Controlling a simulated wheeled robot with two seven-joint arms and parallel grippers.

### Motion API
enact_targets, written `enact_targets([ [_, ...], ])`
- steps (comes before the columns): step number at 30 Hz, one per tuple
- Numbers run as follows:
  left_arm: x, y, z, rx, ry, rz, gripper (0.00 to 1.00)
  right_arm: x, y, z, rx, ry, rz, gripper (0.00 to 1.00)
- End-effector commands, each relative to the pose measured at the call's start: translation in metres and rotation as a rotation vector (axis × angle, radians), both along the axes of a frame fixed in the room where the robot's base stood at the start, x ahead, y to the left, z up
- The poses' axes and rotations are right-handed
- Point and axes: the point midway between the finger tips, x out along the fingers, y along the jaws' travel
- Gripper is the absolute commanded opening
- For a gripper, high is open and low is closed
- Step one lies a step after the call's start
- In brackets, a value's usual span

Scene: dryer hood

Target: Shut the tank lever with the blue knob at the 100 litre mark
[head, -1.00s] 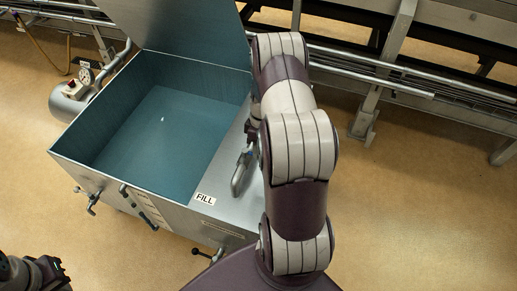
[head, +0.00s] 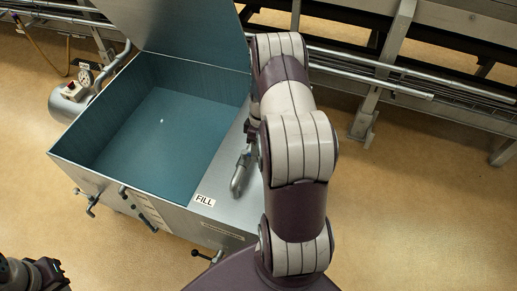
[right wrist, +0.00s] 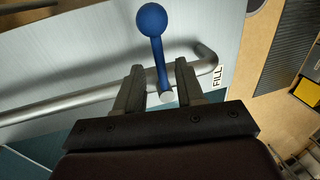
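The open steel tank (head: 100,172) stands left of centre in the head view, with a teal inside; I cannot read a water level against any mark. The lever with the blue knob (right wrist: 152,20) shows in the right wrist view, its blue stem running down between the fingers. My right gripper (right wrist: 158,82) is open around the stem, with a gap visible on each side. In the head view my right arm hides the lever and most of that gripper. My left gripper (head: 38,276) is at the lower left corner, cut off by the edge, away from the tank.
A grey pipe spout (head: 240,172) lies on the tank's top ledge near the FILL label (head: 205,201). It also crosses the right wrist view (right wrist: 90,101). Small handles (head: 90,207) stick out of the tank front. A pressure gauge (head: 84,77) stands behind left. Open floor lies in front.

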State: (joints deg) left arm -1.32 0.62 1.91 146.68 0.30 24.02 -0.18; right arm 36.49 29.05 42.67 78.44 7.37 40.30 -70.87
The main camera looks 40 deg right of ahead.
Motion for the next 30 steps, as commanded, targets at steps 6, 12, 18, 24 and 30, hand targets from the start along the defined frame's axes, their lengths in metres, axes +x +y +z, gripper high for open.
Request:
enact_targets([
  [6, 0.0, 0.0, 0.003, 0.0, 0.0, 0.0, 0.0, 0.006, -0.01, 0.053, -0.005, -0.006, -0.002, 0.38],
  [12, 0.0, 0.0, 0.006, 0.0, 0.0, 0.0, 0.0, 0.01, -0.018, 0.101, -0.004, -0.005, 0.0, 0.38],
  [18, 0.0, 0.0, 0.015, 0.0, 0.0, 0.0, 0.0, 0.012, -0.022, 0.12, -0.003, -0.003, 0.0, 0.38],
  [24, 0.0, 0.0, 0.014, 0.0, 0.0, 0.0, 0.0, 0.012, -0.022, 0.12, -0.002, -0.002, 0.0, 0.38],
  [30, 0.0, 0.0, 0.014, 0.0, 0.0, 0.0, 0.0, 0.012, -0.022, 0.12, -0.002, -0.002, 0.0, 0.38],
])
